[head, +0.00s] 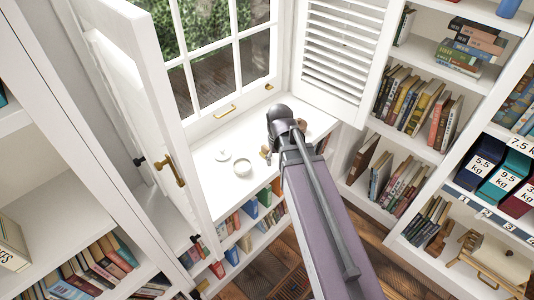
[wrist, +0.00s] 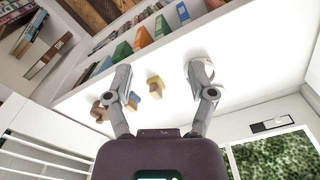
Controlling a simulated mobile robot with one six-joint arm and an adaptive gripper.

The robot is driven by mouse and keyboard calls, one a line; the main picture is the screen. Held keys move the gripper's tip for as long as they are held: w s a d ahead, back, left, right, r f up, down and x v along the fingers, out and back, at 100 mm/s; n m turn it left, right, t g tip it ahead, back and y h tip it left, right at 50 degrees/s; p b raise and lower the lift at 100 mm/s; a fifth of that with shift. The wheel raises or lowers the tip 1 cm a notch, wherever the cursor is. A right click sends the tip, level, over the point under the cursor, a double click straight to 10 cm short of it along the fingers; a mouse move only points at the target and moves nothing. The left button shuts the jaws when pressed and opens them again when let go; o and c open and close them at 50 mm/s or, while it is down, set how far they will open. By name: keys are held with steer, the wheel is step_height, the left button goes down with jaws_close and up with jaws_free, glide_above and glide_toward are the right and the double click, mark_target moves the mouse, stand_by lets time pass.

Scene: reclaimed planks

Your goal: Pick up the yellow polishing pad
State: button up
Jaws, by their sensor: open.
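In the wrist view, a small yellow block-like thing (wrist: 155,83), which looks like the yellow polishing pad, stands on the white window seat (wrist: 165,60). It shows between the two fingers of my gripper (wrist: 159,70), apart from both. My gripper is spread open and empty. In the head view my arm hides the gripper and most of what lies beneath it. A small tan thing (head: 265,152) shows at the arm's left edge; I cannot tell if it is the pad.
A white bowl (head: 242,169) and white lid-like piece (head: 222,155) stand on the seat left of my arm. In the wrist view, wooden pieces (wrist: 101,109) lie left of the fingers. Shelves of books (head: 408,100) stand right. A window (head: 215,55) is behind.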

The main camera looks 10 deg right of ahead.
mark_target(266, 147)
steer(key=w+f+n+b, duration=0.2)
steer(key=w+n, duration=0.2)
steer(key=w, duration=1.6)
steer(key=shift+w+f+n, duration=0.15)
steer(key=shift+w+n, duration=0.15)
steer(key=shift+n, duration=0.1)
steer(key=shift+f, duration=0.15)
step_height(266, 147, down, 8)
steer(key=b, duration=0.8)
steer(key=shift+f+b, duration=0.15)
steer(key=shift+b, duration=0.2)
steer(key=shift+w+f+b, duration=0.15)
steer(key=shift+f+b, duration=2.45)
jaws_close()
